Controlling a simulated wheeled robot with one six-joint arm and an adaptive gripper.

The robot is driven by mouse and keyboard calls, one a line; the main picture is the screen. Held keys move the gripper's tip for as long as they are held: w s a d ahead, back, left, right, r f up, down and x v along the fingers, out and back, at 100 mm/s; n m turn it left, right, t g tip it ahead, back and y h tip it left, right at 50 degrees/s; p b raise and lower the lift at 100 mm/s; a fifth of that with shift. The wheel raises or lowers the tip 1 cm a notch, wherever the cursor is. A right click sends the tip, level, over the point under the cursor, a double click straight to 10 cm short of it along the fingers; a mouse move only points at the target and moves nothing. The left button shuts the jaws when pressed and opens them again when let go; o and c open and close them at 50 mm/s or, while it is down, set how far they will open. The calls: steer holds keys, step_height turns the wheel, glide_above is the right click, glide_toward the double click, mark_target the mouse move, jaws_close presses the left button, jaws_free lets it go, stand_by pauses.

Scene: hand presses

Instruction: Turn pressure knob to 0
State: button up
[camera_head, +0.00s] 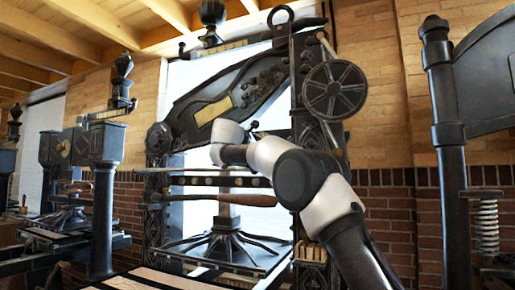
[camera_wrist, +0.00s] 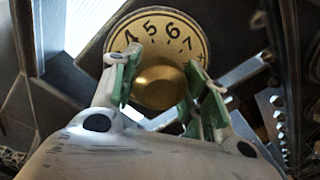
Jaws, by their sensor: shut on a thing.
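The pressure knob (camera_wrist: 158,88) is a round, gold-coloured knob at the centre of a pale yellow dial (camera_wrist: 151,17) in the wrist view. The dial shows black numerals 4, 5, 6 and 7 along its upper part; its lower part and other numerals are hidden by my gripper. My gripper (camera_wrist: 165,66) has its green-padded fingers on the left and right sides of the knob, shut on it. No pointer mark on the knob is clear to me. In the head view my arm reaches to the large black press (camera_head: 214,104), and I cannot make out the knob there.
A spoked wheel (camera_head: 334,90) is on the press's right side, close above my arm. A wooden-handled bar (camera_head: 220,199) crosses below my wrist. Other presses stand at left (camera_head: 104,190) and right (camera_head: 447,130). A brick wall (camera_head: 388,215) is behind.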

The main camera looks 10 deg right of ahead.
steer(key=shift+n, duration=1)
steer(key=shift+f, duration=0.1)
steer(key=o, duration=1)
steer(key=shift+a, duration=0.1)
steer(key=v, duration=1.2)
steer(key=shift+w, duration=0.15)
steer(key=shift+a, duration=0.1)
